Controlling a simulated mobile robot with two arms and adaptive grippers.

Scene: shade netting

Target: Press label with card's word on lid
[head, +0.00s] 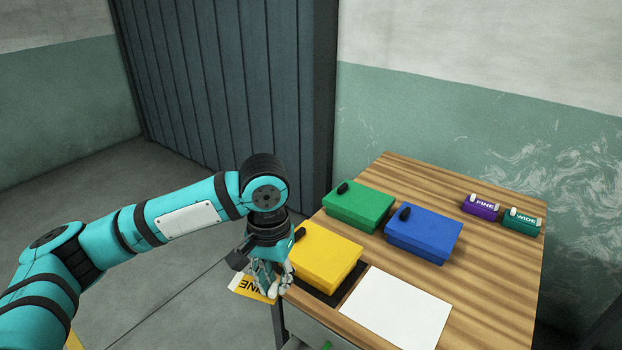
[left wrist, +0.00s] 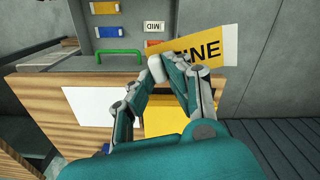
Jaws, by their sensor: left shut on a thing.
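My left gripper (head: 268,290) is shut on a yellow card (head: 248,286) with black letters, beside the table's near left corner. In the left wrist view the gripper (left wrist: 165,68) pinches one end of the card (left wrist: 222,44); "INE" shows and the fingers cover the start of the word. A purple label block reading FINE (head: 480,206) and a teal one reading WIDE (head: 522,220) sit at the table's right. A yellow box (head: 325,258), a green box (head: 358,208) and a blue box (head: 424,234) stand on the table, each with a small black piece on or by it. My right gripper is out of view.
A white sheet (head: 396,308) lies at the table's front, beside a dark mat by the yellow box. A green handle (left wrist: 120,52) is on the table's front. Beyond it are coloured strips and a white MID piece (left wrist: 153,27).

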